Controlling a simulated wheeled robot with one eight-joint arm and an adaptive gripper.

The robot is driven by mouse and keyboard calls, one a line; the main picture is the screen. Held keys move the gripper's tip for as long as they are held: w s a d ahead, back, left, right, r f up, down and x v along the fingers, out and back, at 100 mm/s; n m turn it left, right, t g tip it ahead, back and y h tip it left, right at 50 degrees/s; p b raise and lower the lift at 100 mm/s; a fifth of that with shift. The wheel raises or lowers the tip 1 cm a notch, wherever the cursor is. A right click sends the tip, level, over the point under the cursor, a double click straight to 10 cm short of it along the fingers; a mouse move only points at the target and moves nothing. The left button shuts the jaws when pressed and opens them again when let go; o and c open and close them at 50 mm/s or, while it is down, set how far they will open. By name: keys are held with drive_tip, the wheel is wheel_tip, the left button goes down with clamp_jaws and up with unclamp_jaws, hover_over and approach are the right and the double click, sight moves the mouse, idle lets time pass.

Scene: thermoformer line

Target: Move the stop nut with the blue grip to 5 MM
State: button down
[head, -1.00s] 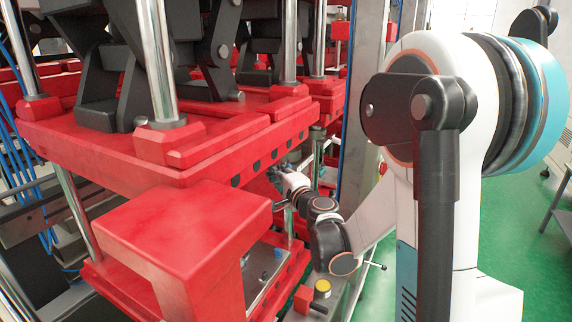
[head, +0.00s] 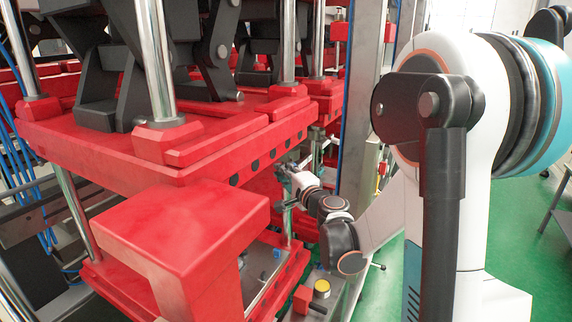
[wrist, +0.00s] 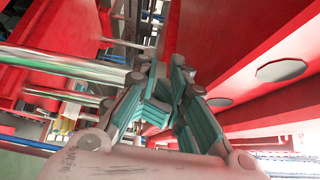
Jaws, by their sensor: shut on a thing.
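My gripper (head: 286,173) is beside the front right side of the press, just under the red upper platen. In the wrist view, its teal-padded fingers (wrist: 163,95) are close together around something I cannot make out. The fingers hide most of it. A small blue part (head: 277,252) shows on the lower platen, below my gripper and apart from it. I cannot tell whether it is the blue grip of the stop nut. No 5 MM mark is readable.
The red upper platen (head: 185,140) and a red block (head: 180,235) stand left of my arm. In the wrist view, a chrome rod (wrist: 65,62) lies left of the fingers and a red beam (wrist: 270,75) right. A yellow button (head: 322,286) is below. Green floor is open at right.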

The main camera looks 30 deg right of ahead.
drive_tip(key=shift+s+d, duration=0.25)
drive_tip(key=shift+d, duration=0.45)
drive_tip(key=shift+s+d, duration=0.25)
drive_tip(key=shift+d, duration=0.4)
drive_tip(key=s+a+b, duration=0.1)
drive_tip(key=s+a, duration=0.3)
drive_tip(key=s, duration=0.1)
drive_tip(key=shift+s+a, duration=0.2)
drive_tip(key=shift+a, duration=0.15)
idle(1.1)
